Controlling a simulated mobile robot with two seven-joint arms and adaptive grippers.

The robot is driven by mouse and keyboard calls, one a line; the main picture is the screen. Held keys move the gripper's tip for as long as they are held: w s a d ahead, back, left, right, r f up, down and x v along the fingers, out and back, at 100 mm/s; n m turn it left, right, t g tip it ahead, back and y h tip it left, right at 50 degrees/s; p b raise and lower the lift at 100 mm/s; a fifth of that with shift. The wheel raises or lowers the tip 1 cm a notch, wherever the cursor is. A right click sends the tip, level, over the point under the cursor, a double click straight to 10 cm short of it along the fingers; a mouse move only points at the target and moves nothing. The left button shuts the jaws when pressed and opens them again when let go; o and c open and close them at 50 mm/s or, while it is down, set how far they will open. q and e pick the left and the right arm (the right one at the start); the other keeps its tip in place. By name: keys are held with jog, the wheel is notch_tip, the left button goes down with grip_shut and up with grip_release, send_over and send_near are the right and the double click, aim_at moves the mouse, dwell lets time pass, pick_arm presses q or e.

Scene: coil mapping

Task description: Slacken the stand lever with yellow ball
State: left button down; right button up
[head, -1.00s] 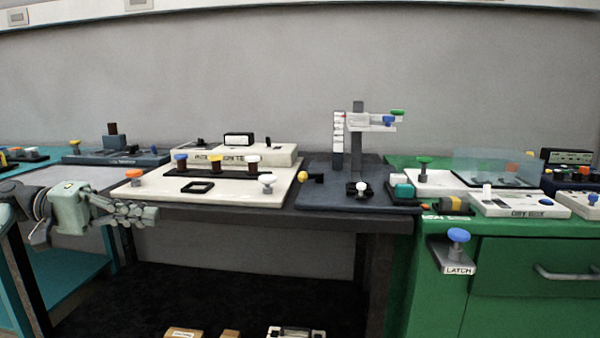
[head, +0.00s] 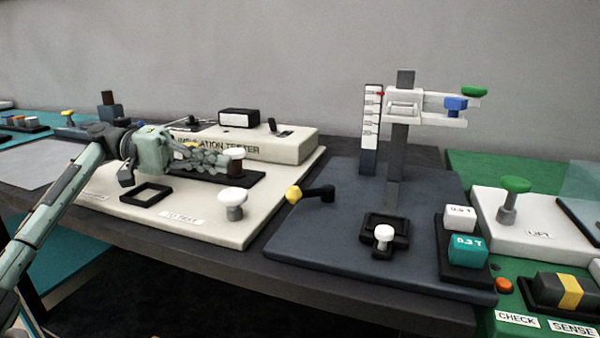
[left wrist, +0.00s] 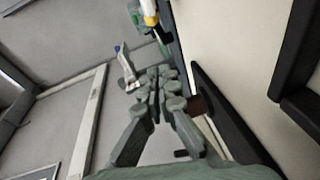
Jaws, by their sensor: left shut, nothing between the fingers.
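The stand lever is a short black arm with a yellow ball (head: 293,193) at its left end. My right gripper is not in view.
The grey post (head: 398,150) with its clamp, scale and blue and green knobs rises behind the lever. A white knob (head: 233,197) stands on the cream board (head: 190,225) to the left. Another white knob (head: 384,234) and weight blocks (head: 467,250) lie to the right.

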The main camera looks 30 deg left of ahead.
aim_at(278, 201)
pick_arm(q)
jog(key=shift+s, duration=0.15)
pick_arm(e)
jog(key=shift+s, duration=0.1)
pick_arm(q)
jog(key=x, duration=0.9)
jog(key=shift+d+r, duration=0.1)
jog(key=shift+d, duration=0.1)
jog(key=d, duration=0.3)
jog(key=shift+s+d+f, duration=0.2)
jog(key=shift+s+f, duration=0.15)
jog(key=shift+f, duration=0.05)
jog(key=shift+s+d, duration=0.15)
jog(key=shift+d, duration=0.25)
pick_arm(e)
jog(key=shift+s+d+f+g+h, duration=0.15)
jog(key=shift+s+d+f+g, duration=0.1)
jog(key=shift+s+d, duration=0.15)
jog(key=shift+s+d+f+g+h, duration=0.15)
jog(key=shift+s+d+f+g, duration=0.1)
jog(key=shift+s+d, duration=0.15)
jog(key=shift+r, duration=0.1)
